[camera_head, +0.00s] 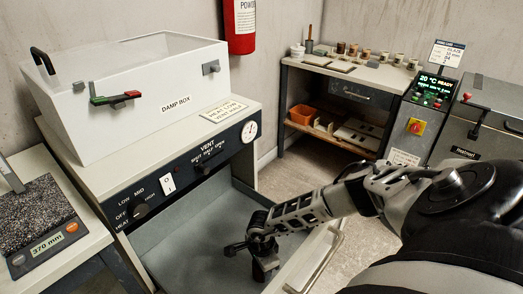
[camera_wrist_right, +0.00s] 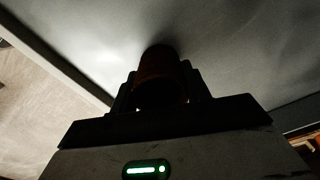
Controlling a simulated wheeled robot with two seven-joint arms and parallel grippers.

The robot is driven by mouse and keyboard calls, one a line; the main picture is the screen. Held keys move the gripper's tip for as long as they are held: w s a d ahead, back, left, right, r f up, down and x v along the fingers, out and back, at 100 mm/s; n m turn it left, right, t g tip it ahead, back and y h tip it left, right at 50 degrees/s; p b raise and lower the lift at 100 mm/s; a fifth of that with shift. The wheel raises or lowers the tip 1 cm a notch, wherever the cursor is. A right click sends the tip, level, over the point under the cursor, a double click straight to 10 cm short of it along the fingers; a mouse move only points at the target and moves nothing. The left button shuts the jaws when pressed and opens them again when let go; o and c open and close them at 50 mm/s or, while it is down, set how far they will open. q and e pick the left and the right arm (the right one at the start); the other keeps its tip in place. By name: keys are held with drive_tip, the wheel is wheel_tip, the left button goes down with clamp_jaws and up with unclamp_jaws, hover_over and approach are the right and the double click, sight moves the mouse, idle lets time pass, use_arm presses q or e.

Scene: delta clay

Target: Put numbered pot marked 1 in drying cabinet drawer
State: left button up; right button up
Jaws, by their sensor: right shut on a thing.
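The drying cabinet (camera_head: 240,118) stands at the left, with its grey drawer (camera_head: 185,238) pulled open. My right gripper (camera_head: 262,262) reaches down into the drawer, near its front wall. In the right wrist view the gripper is shut on a dark reddish-brown round pot (camera_wrist_right: 160,72), which shows between the two fingers. The pot is in deep shadow, and no number can be read on it. In the head view the gripper hides the pot. I cannot tell whether it touches the drawer floor. My left gripper is not in view.
A damp box (camera_head: 150,95) stands on top of the cabinet. The drawer handle (camera_head: 330,255) juts out at the front. A bench (camera_head: 350,72) with several small pots stands at the back. A kiln-like machine (camera_head: 480,125) is at the right. The drawer's left part looks empty.

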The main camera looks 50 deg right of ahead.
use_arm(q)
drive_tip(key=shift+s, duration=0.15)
use_arm(e)
drive_tip(key=shift+f, duration=0.1)
drive_tip(key=o, duration=1)
drive_tip(key=shift+r, duration=0.3)
use_arm(q)
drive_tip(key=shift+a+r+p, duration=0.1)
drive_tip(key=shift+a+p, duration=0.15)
drive_tip(key=shift+p, duration=0.5)
use_arm(e)
wheel_tip(320, 180, up, 12)
drive_tip(key=shift+f, duration=0.15)
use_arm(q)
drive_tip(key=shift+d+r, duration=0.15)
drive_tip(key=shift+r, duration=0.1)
